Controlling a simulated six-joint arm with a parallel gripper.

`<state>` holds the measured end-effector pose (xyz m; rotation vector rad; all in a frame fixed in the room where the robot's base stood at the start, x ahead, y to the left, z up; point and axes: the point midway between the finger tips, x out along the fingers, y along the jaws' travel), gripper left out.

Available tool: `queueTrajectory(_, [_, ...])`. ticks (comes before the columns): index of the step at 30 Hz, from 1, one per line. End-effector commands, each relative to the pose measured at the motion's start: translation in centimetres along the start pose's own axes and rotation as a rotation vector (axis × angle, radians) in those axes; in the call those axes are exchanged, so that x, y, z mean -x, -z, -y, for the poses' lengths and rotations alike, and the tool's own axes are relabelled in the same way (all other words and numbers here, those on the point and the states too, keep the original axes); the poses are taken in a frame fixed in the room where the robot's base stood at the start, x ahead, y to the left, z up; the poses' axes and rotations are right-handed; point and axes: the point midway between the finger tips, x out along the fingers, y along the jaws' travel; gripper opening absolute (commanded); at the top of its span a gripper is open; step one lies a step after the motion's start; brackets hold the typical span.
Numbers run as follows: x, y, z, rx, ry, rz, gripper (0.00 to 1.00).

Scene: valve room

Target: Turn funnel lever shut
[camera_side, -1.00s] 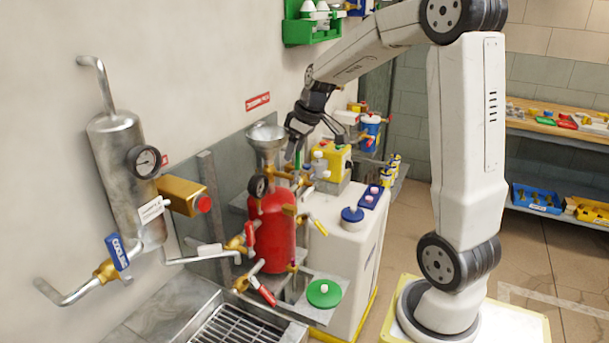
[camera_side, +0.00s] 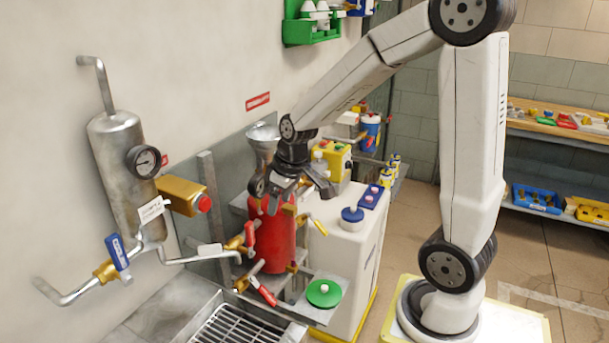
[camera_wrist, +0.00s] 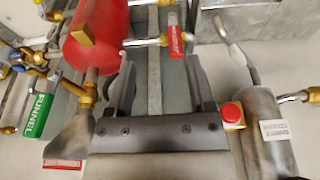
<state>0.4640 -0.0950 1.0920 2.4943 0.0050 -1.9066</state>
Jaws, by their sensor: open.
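The green funnel lever (camera_wrist: 38,115), marked FUNNEL, is at the left in the wrist view. Its long side runs roughly alongside the short pipe between the grey funnel (camera_wrist: 70,138) and the red tank (camera_wrist: 97,35). A brass valve body (camera_wrist: 88,93) sits on that pipe. My gripper (camera_wrist: 163,80) is open and empty, with the lever outside its fingers, to the left. In the side view my gripper (camera_side: 290,192) is in front of the upper red tank (camera_side: 270,240), hiding the lever. The funnel (camera_side: 263,133) shows behind the wrist.
Red levers (camera_side: 250,234) stick out at the tank's left. A blue lever (camera_side: 117,252) and steel cylinder (camera_side: 118,170) are further left. A yellow box (camera_side: 335,160) and white cabinet (camera_side: 350,245) stand at the right. A floor grate (camera_side: 240,328) lies in front.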

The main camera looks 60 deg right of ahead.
Motion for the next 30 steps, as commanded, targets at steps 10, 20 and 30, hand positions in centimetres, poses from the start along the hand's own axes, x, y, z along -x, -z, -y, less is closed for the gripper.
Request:
queueTrajectory(10, [-1.6,-2.7,3.9,-0.002,-0.004,0.018,0.69])
queueTrajectory(20, [-2.8,-5.2,6.7,-0.004,-0.004,0.027,0.69])
queueTrajectory(30, [-3.0,-6.0,7.5,-0.005,-0.005,0.028,0.69])
